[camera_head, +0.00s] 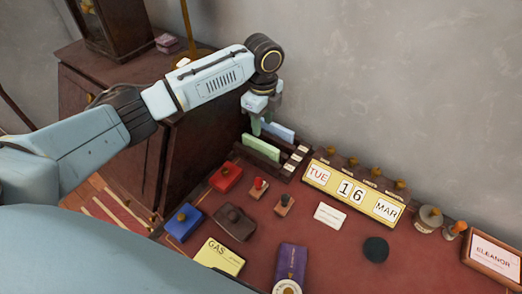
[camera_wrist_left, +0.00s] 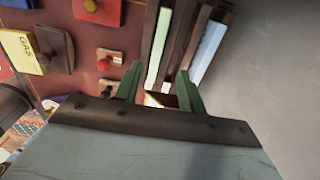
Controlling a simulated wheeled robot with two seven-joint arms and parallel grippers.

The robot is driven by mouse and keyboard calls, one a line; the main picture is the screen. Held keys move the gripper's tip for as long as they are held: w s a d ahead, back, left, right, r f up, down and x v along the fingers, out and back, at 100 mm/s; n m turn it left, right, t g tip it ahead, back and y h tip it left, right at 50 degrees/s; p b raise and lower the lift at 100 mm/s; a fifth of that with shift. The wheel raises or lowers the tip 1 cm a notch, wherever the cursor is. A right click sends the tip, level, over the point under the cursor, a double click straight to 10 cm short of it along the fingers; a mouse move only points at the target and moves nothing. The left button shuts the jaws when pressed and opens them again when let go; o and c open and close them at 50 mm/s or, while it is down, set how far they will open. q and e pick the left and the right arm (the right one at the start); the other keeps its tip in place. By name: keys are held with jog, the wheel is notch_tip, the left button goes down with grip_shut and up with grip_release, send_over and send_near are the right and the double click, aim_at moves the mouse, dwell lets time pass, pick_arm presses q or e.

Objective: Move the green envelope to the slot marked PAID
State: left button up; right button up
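The green envelope (camera_head: 262,147) stands upright in the front part of a dark wooden letter rack, and it also shows in the left wrist view (camera_wrist_left: 158,48). A blue envelope (camera_head: 280,132) stands in the rack behind it. Small white labels (camera_head: 297,157) mark the rack's right end, but their words are too small to read. My left gripper (camera_head: 262,125) is above the rack, near the green envelope's upper edge. In the left wrist view its green fingers (camera_wrist_left: 160,68) are apart, with the green envelope lined up between them. I cannot tell whether they touch it. My right gripper is not in view.
A yellow calendar (camera_head: 352,190) stands right of the rack. Stamps, red (camera_head: 226,177) and blue (camera_head: 183,222) blocks, a yellow GAS paper (camera_head: 219,257) and a purple item (camera_head: 291,263) lie in front. A wall is behind; a dark cabinet is at left.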

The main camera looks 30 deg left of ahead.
aim_at(261, 142)
pick_arm(q)
jog(key=shift+s+f, duration=0.1)
jog(key=shift+f, duration=0.75)
notch_tip(261, 142, down, 4)
jog(key=shift+s+a+r+b, duration=0.15)
jog(key=shift+b, duration=0.25)
jog(key=shift+f, duration=0.25)
grip_shut()
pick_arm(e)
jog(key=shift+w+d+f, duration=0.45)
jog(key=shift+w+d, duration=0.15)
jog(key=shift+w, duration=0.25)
